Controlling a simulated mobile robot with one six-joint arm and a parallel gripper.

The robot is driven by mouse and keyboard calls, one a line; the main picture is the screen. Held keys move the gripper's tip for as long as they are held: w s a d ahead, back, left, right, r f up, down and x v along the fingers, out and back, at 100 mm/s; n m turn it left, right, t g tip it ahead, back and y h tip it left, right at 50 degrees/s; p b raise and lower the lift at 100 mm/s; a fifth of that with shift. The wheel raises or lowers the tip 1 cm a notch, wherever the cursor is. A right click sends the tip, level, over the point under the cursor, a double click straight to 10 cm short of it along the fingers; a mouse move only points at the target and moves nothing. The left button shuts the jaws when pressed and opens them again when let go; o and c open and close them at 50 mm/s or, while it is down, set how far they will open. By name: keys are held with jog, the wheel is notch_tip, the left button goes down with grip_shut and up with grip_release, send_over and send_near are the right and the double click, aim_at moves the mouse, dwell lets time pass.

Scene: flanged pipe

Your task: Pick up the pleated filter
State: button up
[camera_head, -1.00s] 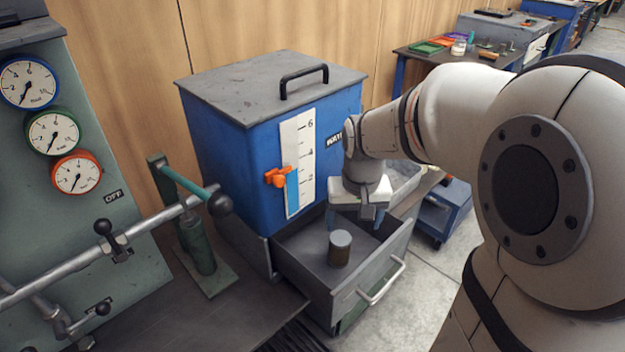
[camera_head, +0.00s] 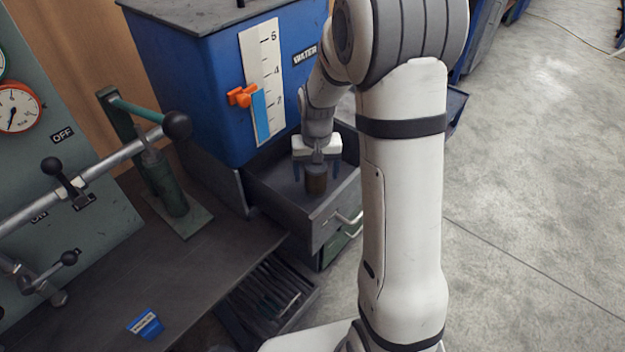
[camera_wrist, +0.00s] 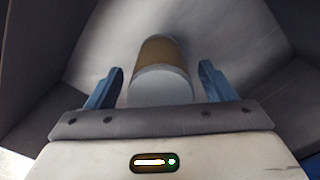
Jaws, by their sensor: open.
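The pleated filter (camera_head: 316,181) is a short brown cylinder with grey ends. It stands upright in the open drawer (camera_head: 266,197) below the blue water tank. My gripper (camera_head: 316,180) reaches down into the drawer over the filter. In the wrist view the filter (camera_wrist: 160,62) lies between the two blue fingers of my gripper (camera_wrist: 160,90), with a gap on each side. The fingers are open and do not appear to touch it. In the head view the filter's top is partly hidden by my gripper.
The blue tank (camera_head: 205,100) with an orange marker (camera_head: 242,96) rises behind the drawer. A hand pump (camera_head: 165,180) with a ball-ended lever stands left on the dark bench (camera_head: 190,265). A blue label block (camera_head: 146,324) lies on the bench.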

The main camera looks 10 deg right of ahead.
jog(key=shift+f, duration=0.6)
jog(key=shift+c, duration=0.6)
jog(key=c, duration=1)
